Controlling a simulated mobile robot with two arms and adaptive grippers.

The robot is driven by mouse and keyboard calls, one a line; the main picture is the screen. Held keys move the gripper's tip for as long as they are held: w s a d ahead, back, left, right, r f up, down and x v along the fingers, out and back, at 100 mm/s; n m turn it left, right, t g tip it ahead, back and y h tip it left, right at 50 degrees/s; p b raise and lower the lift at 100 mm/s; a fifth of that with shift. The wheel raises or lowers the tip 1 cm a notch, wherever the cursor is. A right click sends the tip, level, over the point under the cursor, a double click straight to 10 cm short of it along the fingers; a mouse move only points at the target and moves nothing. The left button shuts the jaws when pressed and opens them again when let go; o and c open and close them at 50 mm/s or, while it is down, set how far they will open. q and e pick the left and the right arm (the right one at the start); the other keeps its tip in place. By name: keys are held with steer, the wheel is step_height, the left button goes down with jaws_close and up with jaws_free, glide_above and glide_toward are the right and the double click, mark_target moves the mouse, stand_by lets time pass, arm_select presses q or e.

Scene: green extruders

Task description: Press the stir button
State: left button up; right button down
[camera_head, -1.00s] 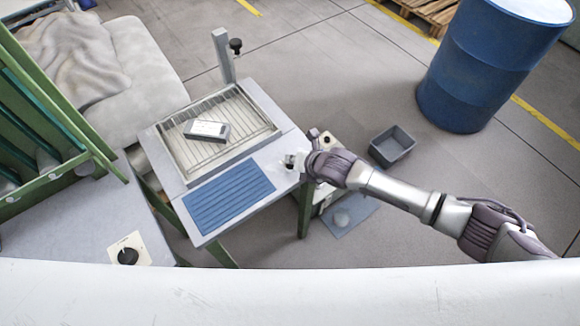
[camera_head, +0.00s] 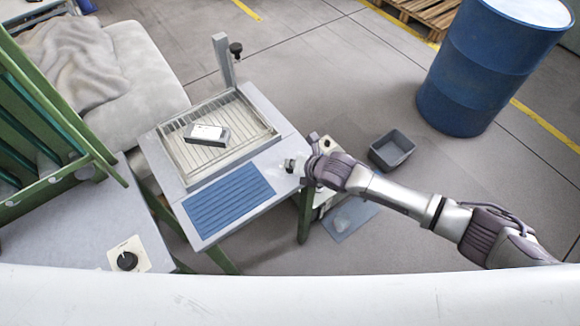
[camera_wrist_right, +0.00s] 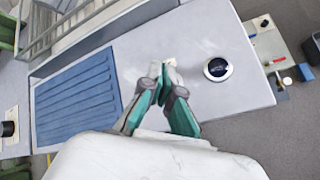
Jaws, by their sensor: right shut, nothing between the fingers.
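My right gripper (camera_head: 288,163) is over the right edge part of the grey work table (camera_head: 284,150), beside the blue ribbed mat. In the right wrist view its teal fingers (camera_wrist_right: 163,72) are shut and empty, pointing at the table top. A small cream piece (camera_wrist_right: 170,62) shows at the fingertips, mostly hidden by them; I cannot tell if they touch it. A round dark button in a white ring (camera_wrist_right: 217,69) sits on the table to the right of the fingers. I cannot read a stir label on either. My left gripper is not in view.
A blue ribbed mat (camera_head: 228,200) and a wire-rack tray (camera_head: 266,131) holding a small box (camera_head: 207,133) lie on the table. A dark knob on a cream plate (camera_head: 127,260) is at left. A grey bin (camera_head: 391,149) and blue barrel (camera_head: 490,70) stand on the floor.

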steer(key=shift+f, duration=0.1)
stand_by(0.3)
steer(key=shift+f, duration=0.35)
steer(key=shift+r+p, duration=0.3)
steer(key=shift+r, duration=0.1)
stand_by(0.3)
step_height(320, 180, up, 6)
steer(key=p, duration=0.5)
steer(key=shift+r+p, duration=0.1)
steer(key=shift+p, duration=0.2)
